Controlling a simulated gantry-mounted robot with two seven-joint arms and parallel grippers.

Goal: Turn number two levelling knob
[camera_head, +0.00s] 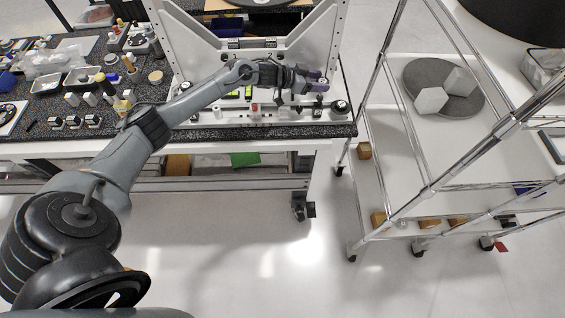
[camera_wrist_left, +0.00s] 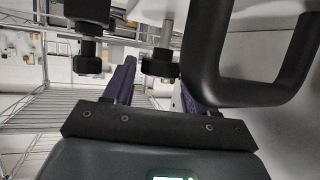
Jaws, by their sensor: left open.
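The white mirror fixture (camera_head: 245,62) stands on the dark speckled bench. Its base carries a black round knob (camera_head: 340,107) at the right end and another (camera_head: 195,117) at the left. I cannot read any knob numbers. My left gripper (camera_head: 315,82) is open beside the fixture's right side, above the right part of its base. In the left wrist view, a dark knob on a metal stem (camera_wrist_left: 160,65) shows between the purple fingers, seemingly untouched. A second dark knob (camera_wrist_left: 88,62) is left of the fingers. The right fingertip is partly hidden behind a black handle. My right gripper is out of view.
The thick black handle (camera_wrist_left: 250,95) fills the right of the wrist view, close to the right finger. Bottles, blocks and small parts crowd the bench (camera_head: 150,92) on the left. A wire-framed cart (camera_head: 425,140) stands right of the bench, with open floor in front.

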